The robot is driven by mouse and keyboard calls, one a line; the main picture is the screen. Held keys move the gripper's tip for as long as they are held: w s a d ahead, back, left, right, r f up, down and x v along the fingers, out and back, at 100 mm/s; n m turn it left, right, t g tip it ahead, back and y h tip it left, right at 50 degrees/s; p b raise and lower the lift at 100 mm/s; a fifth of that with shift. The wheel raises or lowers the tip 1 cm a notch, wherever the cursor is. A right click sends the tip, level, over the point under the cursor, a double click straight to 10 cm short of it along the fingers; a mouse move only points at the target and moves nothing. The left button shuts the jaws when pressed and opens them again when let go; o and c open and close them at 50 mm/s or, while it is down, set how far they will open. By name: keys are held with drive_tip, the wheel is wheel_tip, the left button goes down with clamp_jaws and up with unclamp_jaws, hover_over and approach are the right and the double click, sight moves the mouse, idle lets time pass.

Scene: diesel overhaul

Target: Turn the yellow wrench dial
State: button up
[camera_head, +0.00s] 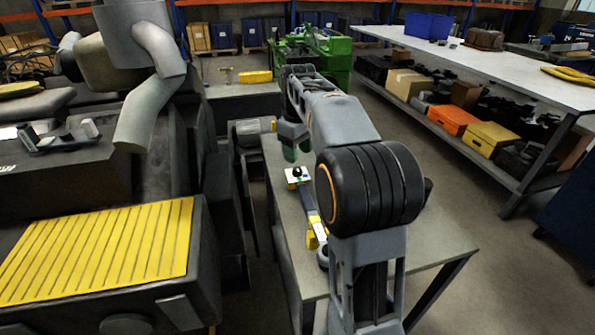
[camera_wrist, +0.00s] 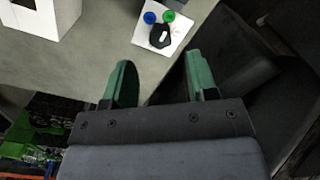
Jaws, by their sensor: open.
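A tool with yellow and grey parts (camera_head: 316,232) lies on the grey table, partly hidden behind my arm; I cannot make out a yellow dial on it. Beyond it on the table is a small white panel (camera_head: 298,176) with a black knob (camera_head: 297,172). The wrist view shows the white panel (camera_wrist: 176,46) with the black knob (camera_wrist: 160,36), a blue button (camera_wrist: 150,17) and a green button (camera_wrist: 168,15). My gripper (camera_wrist: 160,82) is open and empty, its green fingers apart, short of the panel in that picture. In the head view my gripper (camera_head: 296,152) hangs near the panel.
The grey table (camera_head: 440,247) has bare room at right. A dark engine block with a yellow ribbed cover (camera_head: 100,250) stands close at left. A white box (camera_wrist: 45,14) shows in the wrist view's upper left. A long shelf bench (camera_head: 480,68) stands at right.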

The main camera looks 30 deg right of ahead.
sight(298, 169)
drive_tip(key=shift+f+b, duration=0.55)
drive_tip(key=shift+f, duration=2.25)
drive_tip(key=c, duration=0.9)
